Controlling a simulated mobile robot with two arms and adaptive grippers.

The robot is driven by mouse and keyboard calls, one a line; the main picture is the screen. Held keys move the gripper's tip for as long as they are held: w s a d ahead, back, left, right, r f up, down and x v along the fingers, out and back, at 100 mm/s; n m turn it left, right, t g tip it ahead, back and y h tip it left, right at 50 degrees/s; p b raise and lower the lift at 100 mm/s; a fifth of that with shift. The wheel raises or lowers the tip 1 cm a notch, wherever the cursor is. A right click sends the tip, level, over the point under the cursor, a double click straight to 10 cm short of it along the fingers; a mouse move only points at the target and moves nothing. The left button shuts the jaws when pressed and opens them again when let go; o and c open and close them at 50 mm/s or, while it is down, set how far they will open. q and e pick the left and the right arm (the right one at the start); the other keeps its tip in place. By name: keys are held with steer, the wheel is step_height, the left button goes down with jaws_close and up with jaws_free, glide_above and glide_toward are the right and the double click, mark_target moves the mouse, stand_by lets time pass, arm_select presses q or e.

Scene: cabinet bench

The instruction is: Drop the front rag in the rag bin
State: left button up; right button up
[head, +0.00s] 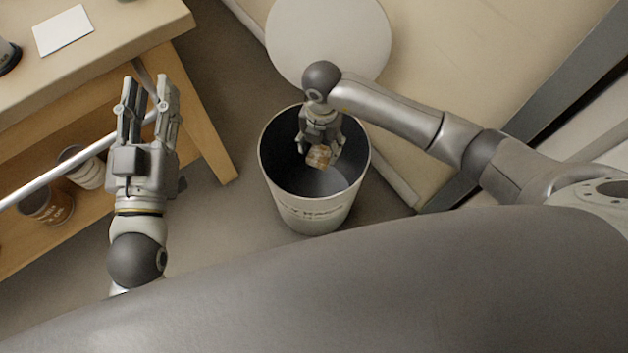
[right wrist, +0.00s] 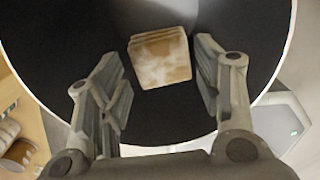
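The rag (head: 319,157) is a small folded cloth, off-white with brown stains. It is inside the mouth of the round rag bin (head: 312,213), which is pale outside with lettering and dark inside. My right gripper (head: 321,148) reaches down into the bin mouth with its fingers spread. In the right wrist view the rag (right wrist: 161,60) lies between and just past the fingertips, with a dark gap on each side, so no finger appears to press on it. My left gripper (head: 148,84) is open and empty, beside the wooden bench at the left.
A wooden bench (head: 120,30) stands at the left, with a white card (head: 62,30) on top and cans (head: 46,204) on its lower shelf. A pale round disc (head: 328,38) lies behind the bin. Grey floor shows between bench and bin.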

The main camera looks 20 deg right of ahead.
steer(key=shift+o, duration=1.1)
step_height(320, 180, up, 12)
